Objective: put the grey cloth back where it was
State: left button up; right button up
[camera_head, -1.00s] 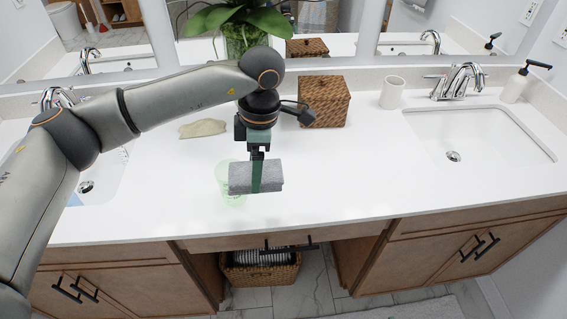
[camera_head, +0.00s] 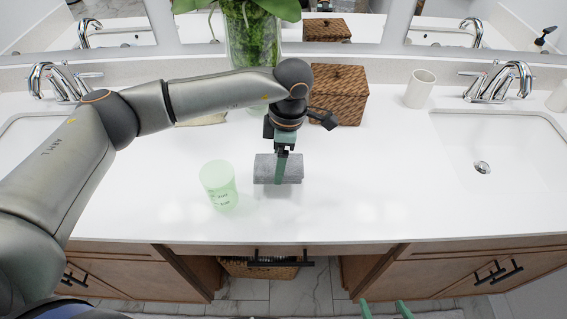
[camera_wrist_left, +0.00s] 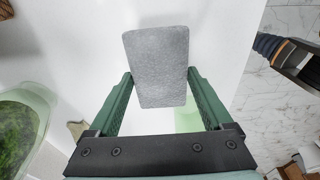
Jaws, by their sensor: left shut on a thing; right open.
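The grey cloth (camera_head: 263,168) is a folded block in the head view, over the middle of the white counter. My left gripper (camera_head: 281,170) is shut on it from above. In the left wrist view the cloth (camera_wrist_left: 157,66) sits between the green fingers of my left gripper (camera_wrist_left: 160,95). Whether the cloth touches the counter I cannot tell. My right gripper (camera_head: 384,309) shows only its green fingertips at the bottom edge of the head view; they are apart and empty.
A pale green cup (camera_head: 218,186) stands left of the cloth. Behind are a wicker box (camera_head: 339,96), a white cup (camera_head: 419,88) and a glass vase (camera_head: 250,45). A sink (camera_head: 500,150) lies right. The counter (camera_head: 380,190) between cloth and sink is clear.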

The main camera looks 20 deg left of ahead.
pick_arm(q)
jog(key=f, duration=0.1)
jog(key=f+b, duration=0.1)
jog(key=f, duration=0.1)
jog(key=shift+w+d+f, duration=0.1)
jog(key=shift+w+f, duration=0.15)
jog(key=shift+s+r, duration=0.1)
jog(key=shift+f+b, duration=0.25)
jog(key=shift+b, duration=0.2)
jog(key=o, duration=1.1)
jog(key=shift+r, duration=0.1)
jog(key=shift+r, duration=0.1)
jog(key=shift+r+p, duration=0.2)
jog(key=shift+p, duration=0.15)
jog(key=r, duration=0.4)
jog(key=d+r+b, duration=0.1)
jog(key=r, duration=0.6)
jog(key=shift+w+d+r, duration=0.15)
jog(key=shift+w+r, duration=0.1)
jog(key=shift+r, duration=0.1)
